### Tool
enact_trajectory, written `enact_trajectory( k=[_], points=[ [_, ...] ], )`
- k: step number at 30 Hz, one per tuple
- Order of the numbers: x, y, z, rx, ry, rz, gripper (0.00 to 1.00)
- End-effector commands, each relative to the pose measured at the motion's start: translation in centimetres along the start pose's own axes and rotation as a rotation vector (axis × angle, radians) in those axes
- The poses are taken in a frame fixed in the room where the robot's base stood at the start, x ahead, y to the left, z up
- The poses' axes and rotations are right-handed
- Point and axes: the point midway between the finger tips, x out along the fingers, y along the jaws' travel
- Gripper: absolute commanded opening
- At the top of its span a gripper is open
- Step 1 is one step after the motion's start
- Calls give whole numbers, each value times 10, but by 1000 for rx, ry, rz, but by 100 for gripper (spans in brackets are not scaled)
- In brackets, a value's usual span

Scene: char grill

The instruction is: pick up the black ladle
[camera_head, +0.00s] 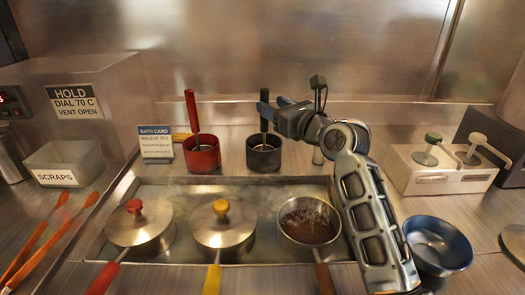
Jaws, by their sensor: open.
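The black ladle (264,138) stands upright in a black cup (264,158) behind the steel well. Only its dark handle shows; its lower end is hidden in the cup. My gripper (270,106) is above the cup, with its fingers pointing left at the top of the handle. The jaws are open. The fingers overlap the handle in this view, and I cannot tell whether it lies between them or whether they touch it.
A red ladle (191,112) stands in a red cup (202,155) to the left. Two lidded pots (140,228) and an open pan (310,222) sit in the well (170,186). A blue bowl (437,245) and a pump dispenser box (440,172) are right of my arm.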

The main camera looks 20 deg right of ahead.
Motion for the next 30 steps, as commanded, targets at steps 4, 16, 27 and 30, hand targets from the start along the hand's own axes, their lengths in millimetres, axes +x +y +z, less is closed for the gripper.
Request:
enact_trajectory(
  k=[4, 16, 27, 30],
  points=[
    [21, 1, -5, -2, 2, -1, 53],
    [44, 2, -7, -2, 0, -1, 53],
    [44, 2, -7, -2, 0, -1, 24],
    [44, 2, -7, -1, 0, -1, 14]
  ],
)
